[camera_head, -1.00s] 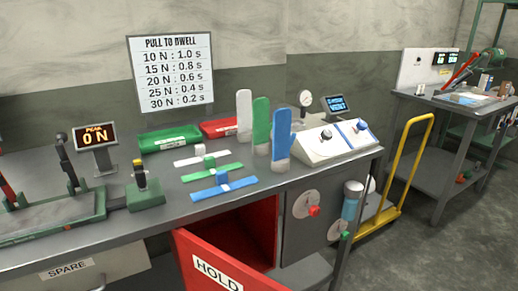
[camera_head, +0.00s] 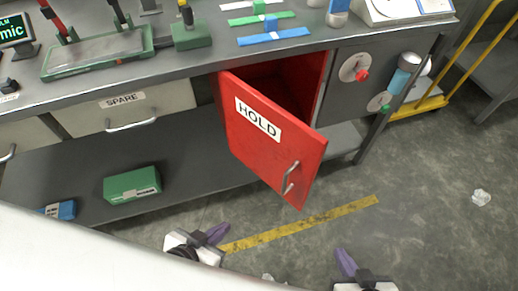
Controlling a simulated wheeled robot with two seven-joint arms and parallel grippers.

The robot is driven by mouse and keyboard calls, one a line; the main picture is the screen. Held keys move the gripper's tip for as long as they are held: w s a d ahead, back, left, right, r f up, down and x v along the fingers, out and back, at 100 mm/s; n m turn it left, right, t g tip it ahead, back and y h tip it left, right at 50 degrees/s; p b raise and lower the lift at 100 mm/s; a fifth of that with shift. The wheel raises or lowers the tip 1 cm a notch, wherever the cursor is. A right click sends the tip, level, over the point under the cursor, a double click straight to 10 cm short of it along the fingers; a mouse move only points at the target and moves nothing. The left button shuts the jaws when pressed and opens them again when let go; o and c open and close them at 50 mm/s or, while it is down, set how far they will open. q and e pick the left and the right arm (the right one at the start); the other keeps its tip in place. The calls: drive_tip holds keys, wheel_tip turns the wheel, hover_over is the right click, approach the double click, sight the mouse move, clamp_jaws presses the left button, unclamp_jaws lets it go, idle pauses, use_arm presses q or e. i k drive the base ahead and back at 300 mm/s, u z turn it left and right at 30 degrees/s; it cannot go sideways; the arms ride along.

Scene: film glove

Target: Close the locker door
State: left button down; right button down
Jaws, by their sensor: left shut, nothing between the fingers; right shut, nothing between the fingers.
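The locker door (camera_head: 268,142) is red, with a white HOLD label and a silver handle (camera_head: 290,178) near its free edge. It stands open, swung out from the red locker (camera_head: 292,83) under the bench, and the opening shows at its upper right. My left gripper (camera_head: 222,231) is at the bottom, below and left of the door, shut and empty. My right gripper (camera_head: 343,256) is at the bottom, below and right of the door's free edge, shut and empty. Both grippers are apart from the door.
The grey bench (camera_head: 190,65) carries fixtures along its top. A SPARE drawer (camera_head: 125,107) is left of the locker. A green box (camera_head: 132,186) lies on the lower shelf. A yellow cart (camera_head: 418,104) stands at the right. Floor with a yellow stripe (camera_head: 300,228) is open before the door.

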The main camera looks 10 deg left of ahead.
sight(287, 154)
drive_tip(key=u, duration=1.55)
drive_tip(key=k, duration=0.75)
drive_tip(key=z, duration=1.65)
